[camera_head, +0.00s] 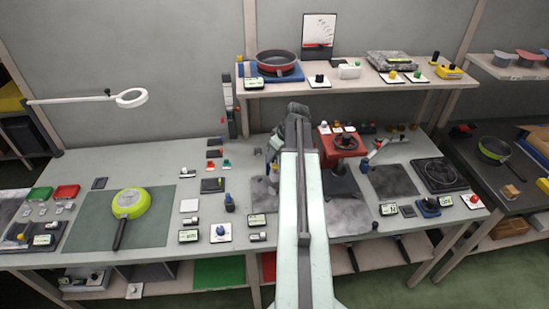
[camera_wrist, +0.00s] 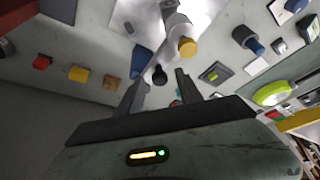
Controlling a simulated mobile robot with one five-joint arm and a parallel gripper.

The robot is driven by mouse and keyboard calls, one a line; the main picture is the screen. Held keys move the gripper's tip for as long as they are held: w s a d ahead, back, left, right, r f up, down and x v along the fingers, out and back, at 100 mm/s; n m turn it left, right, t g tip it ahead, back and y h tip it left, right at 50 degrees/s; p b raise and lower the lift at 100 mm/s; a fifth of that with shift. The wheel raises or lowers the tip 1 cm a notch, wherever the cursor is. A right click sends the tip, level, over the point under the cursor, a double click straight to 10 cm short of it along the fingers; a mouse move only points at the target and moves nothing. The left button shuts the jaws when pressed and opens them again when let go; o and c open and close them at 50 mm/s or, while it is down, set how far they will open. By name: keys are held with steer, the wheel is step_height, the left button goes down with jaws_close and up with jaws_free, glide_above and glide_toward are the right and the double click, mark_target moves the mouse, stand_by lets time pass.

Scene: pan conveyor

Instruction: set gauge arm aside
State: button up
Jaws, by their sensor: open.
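Nothing in view is clearly marked as the gauge arm. A pale slanted arm (camera_head: 376,149) stands right of the red press in the head view. A long white arm with a ring end (camera_head: 131,98) reaches in from the left. I cannot tell whether either is the gauge arm. My gripper (camera_wrist: 160,84) is open in the wrist view, with nothing held between its fingers. A black knob (camera_wrist: 160,73) shows beyond and between the fingertips. A pale cylinder with a yellow end (camera_wrist: 182,38) shows above it. In the head view my own arm hides the gripper.
The red press (camera_head: 343,143) stands right of my arm. A green pan (camera_head: 130,204) lies on a dark mat (camera_head: 80,236) at left. A raised shelf (camera_head: 300,87) holds a red pan (camera_head: 277,62). Small blocks and knobs crowd the bench middle.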

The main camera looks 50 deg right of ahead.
jaws_close()
stand_by(1.4)
